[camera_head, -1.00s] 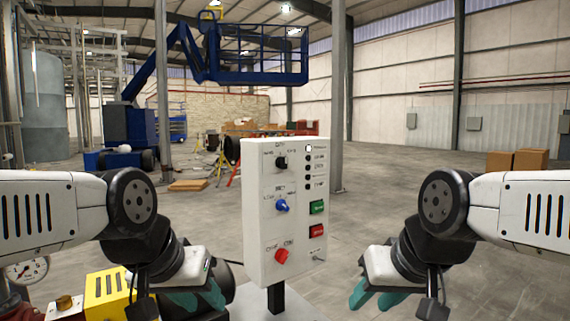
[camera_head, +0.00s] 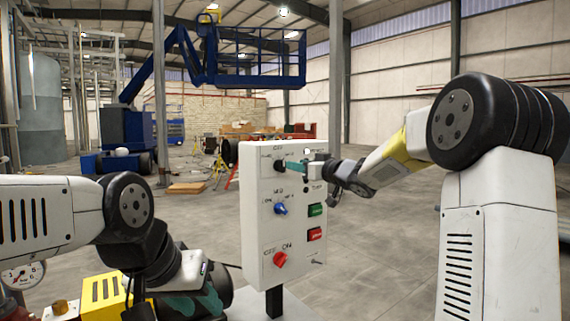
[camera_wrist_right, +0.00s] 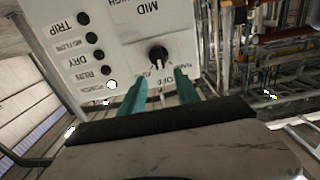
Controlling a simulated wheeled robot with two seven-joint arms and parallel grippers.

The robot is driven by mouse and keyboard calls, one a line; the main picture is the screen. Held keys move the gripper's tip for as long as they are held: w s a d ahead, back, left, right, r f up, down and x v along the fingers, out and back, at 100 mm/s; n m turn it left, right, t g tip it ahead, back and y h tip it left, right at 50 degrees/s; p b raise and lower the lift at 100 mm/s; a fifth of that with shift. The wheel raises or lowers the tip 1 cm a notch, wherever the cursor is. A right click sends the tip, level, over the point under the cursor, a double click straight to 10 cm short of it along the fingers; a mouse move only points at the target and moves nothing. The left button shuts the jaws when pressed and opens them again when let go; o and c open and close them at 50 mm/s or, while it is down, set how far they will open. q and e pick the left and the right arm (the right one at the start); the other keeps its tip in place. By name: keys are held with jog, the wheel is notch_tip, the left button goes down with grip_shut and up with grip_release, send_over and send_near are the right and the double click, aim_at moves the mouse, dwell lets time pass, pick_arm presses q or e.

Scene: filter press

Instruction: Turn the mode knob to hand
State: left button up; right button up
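The white control box (camera_head: 262,225) stands on a post in the middle of the head view. The mode knob, the black top knob (camera_head: 280,164), sits below an OFF label; its side labels are too small to read surely. It also shows in the right wrist view (camera_wrist_right: 158,54), where the picture is upside down and its pale mark points toward OFF. My right gripper (camera_wrist_right: 160,76) is open, its teal fingers spread just short of the knob, one toward each side; contact is not visible. My left gripper (camera_head: 196,304) is low left of the box; its fingers are partly hidden.
Below the black knob are a blue knob (camera_head: 281,210), a red knob (camera_head: 280,259), a green button (camera_head: 315,210) and a red button (camera_head: 315,234). A small toggle (camera_head: 317,261) sits lower right. A yellow box (camera_head: 103,297) stands at lower left.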

aim_at(284, 162)
jog(key=x, duration=0.7)
jog(key=shift+w+a, duration=0.2)
grip_shut()
